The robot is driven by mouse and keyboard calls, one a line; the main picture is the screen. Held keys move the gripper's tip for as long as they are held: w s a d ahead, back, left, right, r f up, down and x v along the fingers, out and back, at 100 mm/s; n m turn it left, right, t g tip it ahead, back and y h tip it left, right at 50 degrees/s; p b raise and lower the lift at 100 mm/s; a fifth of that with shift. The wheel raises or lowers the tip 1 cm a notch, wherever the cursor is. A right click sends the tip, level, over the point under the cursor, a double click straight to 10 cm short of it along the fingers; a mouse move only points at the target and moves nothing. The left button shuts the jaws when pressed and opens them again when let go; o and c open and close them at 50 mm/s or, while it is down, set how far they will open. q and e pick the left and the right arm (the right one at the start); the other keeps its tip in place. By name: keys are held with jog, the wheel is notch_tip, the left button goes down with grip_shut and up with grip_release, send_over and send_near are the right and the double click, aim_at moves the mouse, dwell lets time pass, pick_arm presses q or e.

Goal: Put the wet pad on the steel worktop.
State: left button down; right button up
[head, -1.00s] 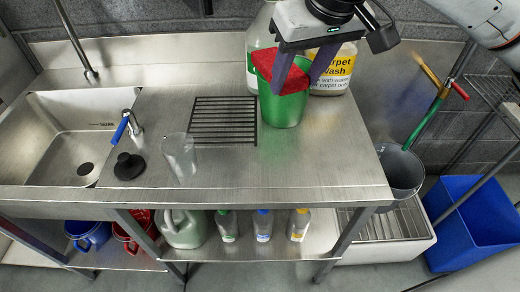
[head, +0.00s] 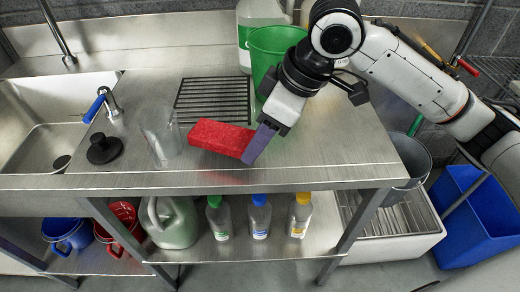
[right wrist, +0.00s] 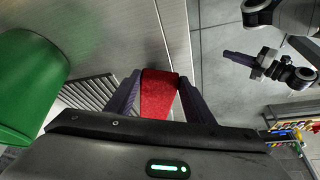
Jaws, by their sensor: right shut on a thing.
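The red pad (head: 221,137) is held at one end by my right gripper (head: 262,142), which is shut on it. It also shows between the purple fingers in the right wrist view (right wrist: 157,95). The pad is over the front middle of the steel worktop (head: 340,140), lying roughly flat and low. I cannot tell whether it touches the surface. The green bucket (head: 272,45) stands at the back of the worktop, behind the gripper. My left gripper (right wrist: 238,58) is small at the upper right of the right wrist view; its finger opening is unclear.
A black rack (head: 213,100) lies behind the pad. A clear glass (head: 160,140) stands just left of it, with a black stopper (head: 103,149) and the sink (head: 45,125) further left. A large jug (head: 255,25) stands at the back. The worktop's right front is clear.

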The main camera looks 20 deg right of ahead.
notch_tip(320, 180, down, 3)
jog(key=shift+f+b, duration=0.15)
jog(key=shift+b, duration=0.15)
jog(key=o, duration=1)
jog(key=shift+o, duration=0.3)
